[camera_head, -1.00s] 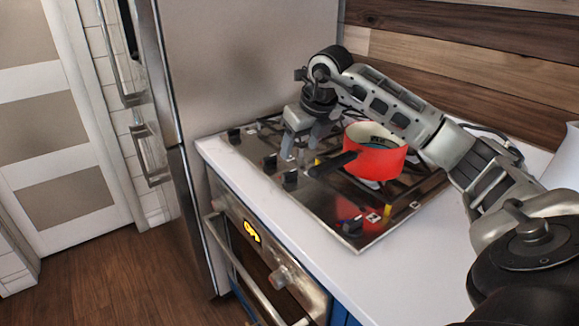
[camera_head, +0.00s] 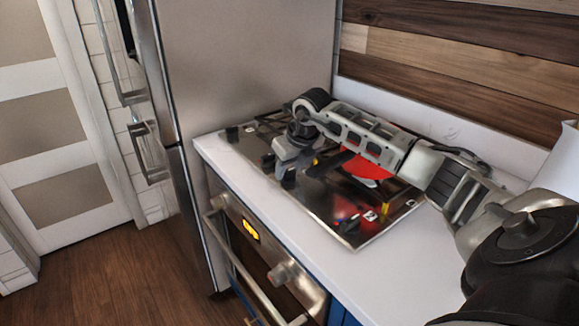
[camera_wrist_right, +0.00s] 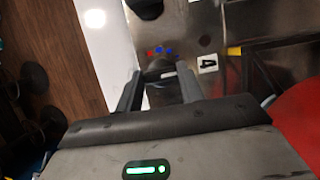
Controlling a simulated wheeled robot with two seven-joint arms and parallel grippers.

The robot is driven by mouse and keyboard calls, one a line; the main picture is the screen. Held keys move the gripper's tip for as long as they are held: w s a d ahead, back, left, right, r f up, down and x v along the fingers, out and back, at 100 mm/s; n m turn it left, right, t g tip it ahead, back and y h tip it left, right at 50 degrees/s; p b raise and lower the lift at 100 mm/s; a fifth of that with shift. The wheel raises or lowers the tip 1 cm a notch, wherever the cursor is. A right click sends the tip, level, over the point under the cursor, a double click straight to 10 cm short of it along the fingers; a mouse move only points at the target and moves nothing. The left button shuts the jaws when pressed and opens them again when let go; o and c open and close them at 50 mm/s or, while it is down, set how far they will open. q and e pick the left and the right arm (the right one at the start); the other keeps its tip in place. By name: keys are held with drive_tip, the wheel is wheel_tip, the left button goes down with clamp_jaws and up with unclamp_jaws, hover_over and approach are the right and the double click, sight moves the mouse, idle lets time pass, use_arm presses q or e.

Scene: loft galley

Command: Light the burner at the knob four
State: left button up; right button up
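Knob four (camera_wrist_right: 158,70) is a dark round knob on the steel hob (camera_head: 335,215). A white label with a black 4 (camera_wrist_right: 207,63) lies beside it in the right wrist view. My right gripper (camera_head: 287,175) is low over the front edge of the hob in the head view. In the right wrist view its two fingers (camera_wrist_right: 158,82) are apart, with the knob between or just beyond their tips. I cannot tell whether they touch it. My left gripper is not in view.
A red pot (camera_head: 366,168) stands on the hob, mostly hidden behind my right arm. Another dark knob (camera_wrist_right: 147,8) lies beyond knob four in the wrist view. The fridge (camera_head: 245,70) stands to the left. The white counter (camera_head: 385,270) is clear in front.

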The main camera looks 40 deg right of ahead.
drive_tip(key=shift+c, duration=0.7)
